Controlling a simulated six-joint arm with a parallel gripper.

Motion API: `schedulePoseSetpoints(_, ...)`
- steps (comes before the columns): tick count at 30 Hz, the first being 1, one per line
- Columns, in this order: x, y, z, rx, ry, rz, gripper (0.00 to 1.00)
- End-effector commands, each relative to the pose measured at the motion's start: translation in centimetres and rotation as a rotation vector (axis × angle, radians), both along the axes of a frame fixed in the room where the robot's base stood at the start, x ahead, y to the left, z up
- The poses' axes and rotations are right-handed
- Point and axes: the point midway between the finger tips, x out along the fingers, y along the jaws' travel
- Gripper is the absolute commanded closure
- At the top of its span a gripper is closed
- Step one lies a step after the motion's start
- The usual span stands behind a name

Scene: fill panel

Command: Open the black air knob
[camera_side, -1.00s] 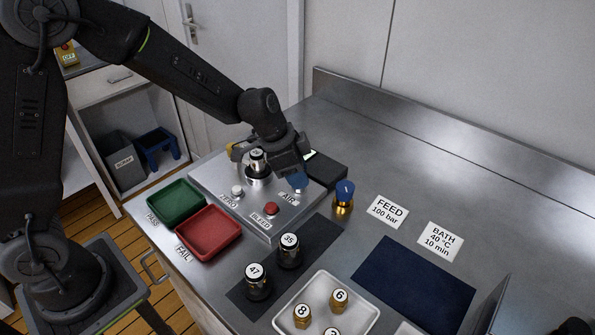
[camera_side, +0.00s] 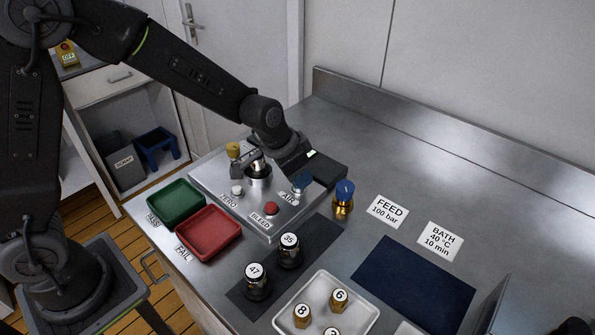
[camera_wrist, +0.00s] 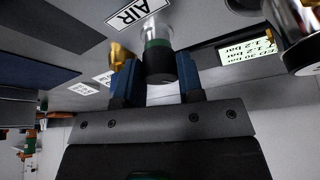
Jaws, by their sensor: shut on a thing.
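The black air knob (camera_wrist: 160,68) shows in the wrist view, with a green band at its base on a pale stem beside the AIR label (camera_wrist: 138,12). My gripper (camera_wrist: 157,80) has its two blue fingers on either side of the knob, shut on it. In the side view my gripper (camera_side: 301,183) is at the right part of the grey test panel (camera_side: 215,187), by the AIR label (camera_side: 289,198). The knob is hidden there by the fingers.
A holder with a part and a yellow-knobbed lever (camera_side: 233,150) stands left of my gripper. A red BLEED button (camera_side: 271,208) and white ZERO button (camera_side: 237,190) are in front. A blue-topped brass part (camera_side: 343,198) stands close right. A display (camera_wrist: 250,50) shows beside the knob.

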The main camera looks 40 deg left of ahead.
Motion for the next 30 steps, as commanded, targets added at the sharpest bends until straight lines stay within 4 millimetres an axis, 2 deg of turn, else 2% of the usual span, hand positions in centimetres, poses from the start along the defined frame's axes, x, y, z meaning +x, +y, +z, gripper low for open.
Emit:
schedulePoseSetpoints(21,0.03,-0.29,0.03,0.001,-0.002,0.638,0.89)
schedulePoseSetpoints(30,0.07,-0.33,0.06,-0.002,-0.001,0.838,0.89)
